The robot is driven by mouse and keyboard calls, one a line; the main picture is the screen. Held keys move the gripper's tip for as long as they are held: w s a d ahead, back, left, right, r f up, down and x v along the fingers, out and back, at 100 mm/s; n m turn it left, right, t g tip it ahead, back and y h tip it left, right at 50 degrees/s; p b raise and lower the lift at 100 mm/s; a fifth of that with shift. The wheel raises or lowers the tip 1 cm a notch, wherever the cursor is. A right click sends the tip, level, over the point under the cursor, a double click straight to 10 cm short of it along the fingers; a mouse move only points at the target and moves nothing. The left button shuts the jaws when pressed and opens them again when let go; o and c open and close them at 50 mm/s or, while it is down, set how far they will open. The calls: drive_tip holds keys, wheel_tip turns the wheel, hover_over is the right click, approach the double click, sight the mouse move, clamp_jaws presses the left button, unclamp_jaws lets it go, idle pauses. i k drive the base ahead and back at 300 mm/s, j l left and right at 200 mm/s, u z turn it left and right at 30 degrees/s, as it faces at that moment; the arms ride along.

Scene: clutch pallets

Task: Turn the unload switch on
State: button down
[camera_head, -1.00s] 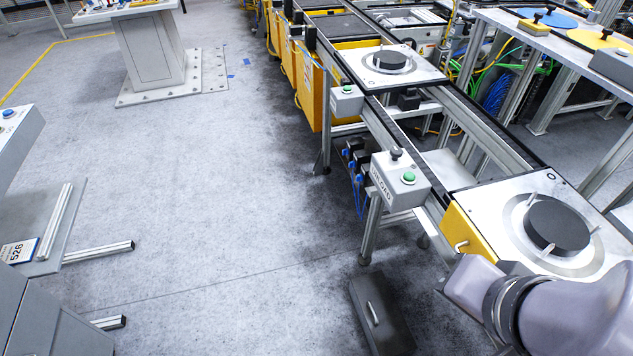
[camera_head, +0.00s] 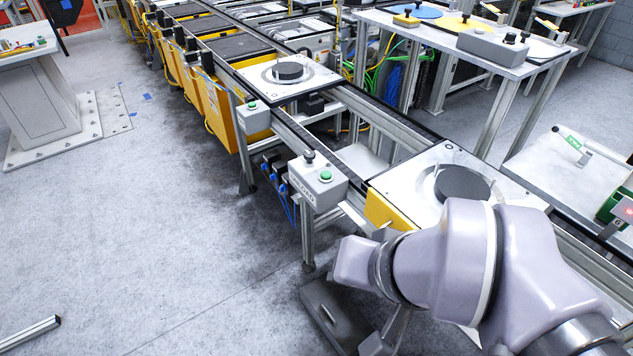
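The unload switch box (camera_head: 318,188) is a grey box on the near side of the conveyor, left of the nearer pallet. Its front carries a label that seems to read UNLOAD. A dark switch knob (camera_head: 308,157) stands on its top beside a green button (camera_head: 325,176). The knob's setting is too small to tell. My purple-grey arm fills the lower right, with its wrist end right of and below the box, apart from it.
The nearer pallet (camera_head: 408,190) holds a dark disc (camera_head: 462,184) beside my arm. A farther pallet (camera_head: 262,86) and a second button box (camera_head: 254,117) stand up the conveyor.

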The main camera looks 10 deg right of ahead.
sight(310, 156)
drive_tip(key=i+j+z, duration=0.7)
